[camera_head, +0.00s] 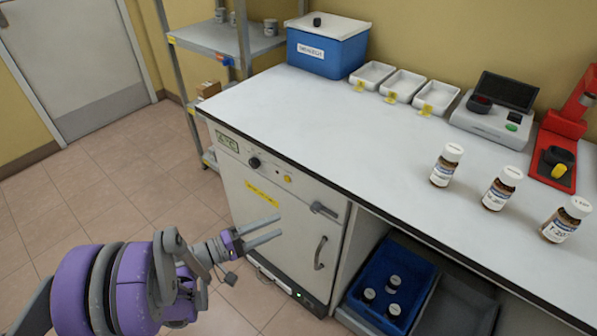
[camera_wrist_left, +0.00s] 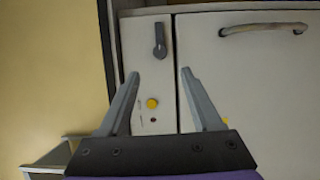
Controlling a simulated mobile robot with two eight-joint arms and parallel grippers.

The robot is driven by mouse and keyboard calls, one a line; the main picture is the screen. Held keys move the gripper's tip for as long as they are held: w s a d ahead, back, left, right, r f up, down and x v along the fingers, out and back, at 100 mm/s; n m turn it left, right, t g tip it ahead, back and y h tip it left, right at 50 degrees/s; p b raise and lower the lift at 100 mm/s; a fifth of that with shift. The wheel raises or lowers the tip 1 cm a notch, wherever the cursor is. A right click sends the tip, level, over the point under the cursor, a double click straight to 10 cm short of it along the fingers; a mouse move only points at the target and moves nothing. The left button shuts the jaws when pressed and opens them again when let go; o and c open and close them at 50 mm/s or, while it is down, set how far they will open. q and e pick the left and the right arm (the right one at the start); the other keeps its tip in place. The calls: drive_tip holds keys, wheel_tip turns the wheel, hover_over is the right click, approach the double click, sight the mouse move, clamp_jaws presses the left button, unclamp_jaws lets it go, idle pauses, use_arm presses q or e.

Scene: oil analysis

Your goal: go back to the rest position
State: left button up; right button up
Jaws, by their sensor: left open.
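My left arm comes in from the lower left in the head view. My left gripper (camera_head: 262,232) is open and empty, in the air in front of the cabinet (camera_head: 275,215) under the bench. In the left wrist view the two fingers of the left gripper (camera_wrist_left: 160,82) stand apart with nothing between them. Behind them are the cabinet front with a dark knob (camera_wrist_left: 160,40), a yellow button (camera_wrist_left: 152,103) and a curved handle (camera_wrist_left: 262,29). My right gripper is not in view.
On the bench (camera_head: 300,110) stand three brown bottles (camera_head: 499,188), three white trays (camera_head: 403,86), a blue bin (camera_head: 326,48), a grey device (camera_head: 493,115) and a red device (camera_head: 565,150). Below is a blue crate (camera_head: 420,265) with several bottles. Open floor (camera_head: 110,195) lies left of the cabinet.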

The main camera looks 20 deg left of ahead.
use_arm(q)
drive_tip(key=s+d+f+m+g+y, duration=0.4)
drive_tip(key=s+d+g, duration=0.3)
drive_tip(key=d, duration=0.3)
drive_tip(key=s+a+f+m+g+y, duration=0.1)
drive_tip(key=s+a+m+y, duration=0.2)
drive_tip(key=s, duration=0.4)
drive_tip(key=s+a+m+g+y, duration=0.1)
drive_tip(key=s+m+y, duration=0.1)
drive_tip(key=s+y, duration=0.35)
wheel_tip(320, 180, up, 23)
drive_tip(key=t+p, duration=0.1)
drive_tip(key=p, duration=1.9)
drive_tip(key=shift+w+a+m, duration=0.3)
drive_tip(key=shift+w+a, duration=0.05)
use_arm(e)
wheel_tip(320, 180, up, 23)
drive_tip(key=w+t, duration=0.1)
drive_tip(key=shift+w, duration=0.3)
use_arm(q)
drive_tip(key=shift+s+h, duration=0.15)
drive_tip(key=shift+h, duration=0.1)
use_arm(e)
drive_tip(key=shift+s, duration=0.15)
